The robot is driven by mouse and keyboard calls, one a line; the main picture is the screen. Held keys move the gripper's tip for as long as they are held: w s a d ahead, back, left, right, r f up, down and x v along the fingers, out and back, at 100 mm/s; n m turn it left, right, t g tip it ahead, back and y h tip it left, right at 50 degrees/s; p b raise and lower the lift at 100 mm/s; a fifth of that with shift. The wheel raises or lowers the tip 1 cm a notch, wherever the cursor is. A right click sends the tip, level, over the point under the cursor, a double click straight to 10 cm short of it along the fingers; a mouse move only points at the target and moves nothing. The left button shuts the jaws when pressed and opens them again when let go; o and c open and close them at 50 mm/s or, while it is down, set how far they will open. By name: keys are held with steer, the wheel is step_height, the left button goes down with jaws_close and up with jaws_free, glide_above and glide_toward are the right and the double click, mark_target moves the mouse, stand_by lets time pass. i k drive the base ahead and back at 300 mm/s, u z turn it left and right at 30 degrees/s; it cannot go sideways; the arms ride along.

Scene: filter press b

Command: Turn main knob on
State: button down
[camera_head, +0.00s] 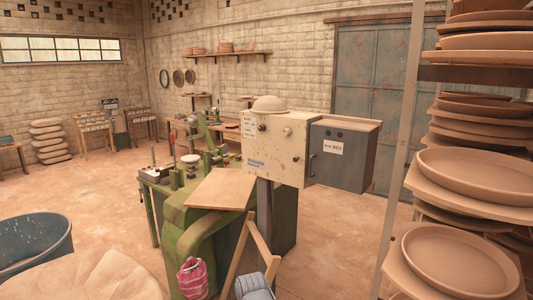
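A cream control box (273,150) stands on a post near the middle of the view. My gripper is not in view.
A green machine (190,235) with a wooden board (220,188) stands below and left of the cream box. A rack of clay dishes (459,260) fills the right side. A blue tub (35,243) is at lower left. Open floor (325,235) lies between machine and rack.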

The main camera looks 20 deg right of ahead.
mark_target(262, 128)
steer(key=k, duration=1.35)
steer(key=u, duration=0.5)
steer(key=i, duration=1.75)
steer(key=z, duration=0.6)
steer(key=i, duration=0.5)
steer(key=z, duration=0.5)
